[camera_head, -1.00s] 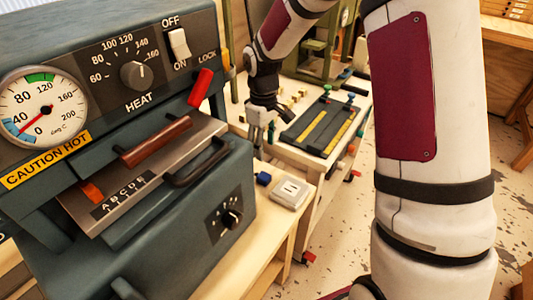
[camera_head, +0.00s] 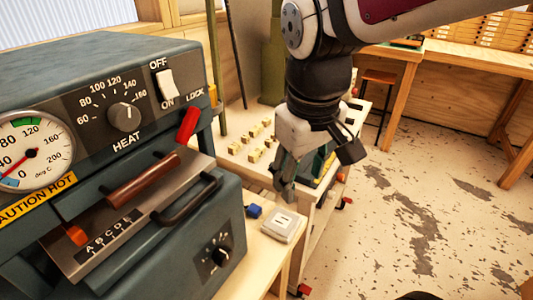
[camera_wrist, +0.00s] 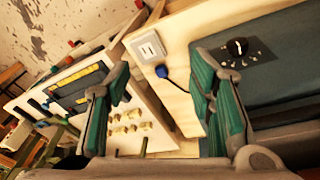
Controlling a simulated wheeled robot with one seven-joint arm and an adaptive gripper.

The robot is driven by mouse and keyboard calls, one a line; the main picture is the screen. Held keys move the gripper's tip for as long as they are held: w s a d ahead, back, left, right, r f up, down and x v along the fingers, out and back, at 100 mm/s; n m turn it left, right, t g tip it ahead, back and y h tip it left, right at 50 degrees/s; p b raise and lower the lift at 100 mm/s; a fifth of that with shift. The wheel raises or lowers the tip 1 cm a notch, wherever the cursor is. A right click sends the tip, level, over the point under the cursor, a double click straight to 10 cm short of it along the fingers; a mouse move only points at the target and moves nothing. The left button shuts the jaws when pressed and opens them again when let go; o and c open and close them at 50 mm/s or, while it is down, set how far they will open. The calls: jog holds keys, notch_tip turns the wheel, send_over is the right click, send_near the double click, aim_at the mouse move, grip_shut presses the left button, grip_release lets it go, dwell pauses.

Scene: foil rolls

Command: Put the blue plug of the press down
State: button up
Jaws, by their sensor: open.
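The blue plug (camera_head: 254,211) lies on the wooden bench top between the press and the white socket (camera_head: 280,226). The plug also shows in the wrist view (camera_wrist: 162,71), beside the socket (camera_wrist: 149,47) and apart from it. My gripper (camera_head: 287,193) is open and empty, above and just behind the socket in the head view. In the wrist view its two green-padded fingers (camera_wrist: 165,75) stand wide apart, with the plug seen between them. The dark press (camera_head: 110,160) stands at the left, with its red lock lever, wooden handle and heat dial.
A second bench with small wooden blocks (camera_head: 259,140) stands behind; a dark tray (camera_wrist: 75,88) on it shows in the wrist view. The press's side is close to the plug. The floor at the right is open.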

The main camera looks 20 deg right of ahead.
jog(key=s+m+t, duration=0.1)
jog(key=s+m, duration=0.1)
jog(key=s, duration=0.8)
jog(key=shift+a+y, duration=0.4)
jog(key=shift+f, duration=0.1)
notch_tip(320, 180, up, 7)
jog(key=t+p, duration=0.1)
jog(key=p, duration=0.4)
jog(key=shift+f, duration=0.1)
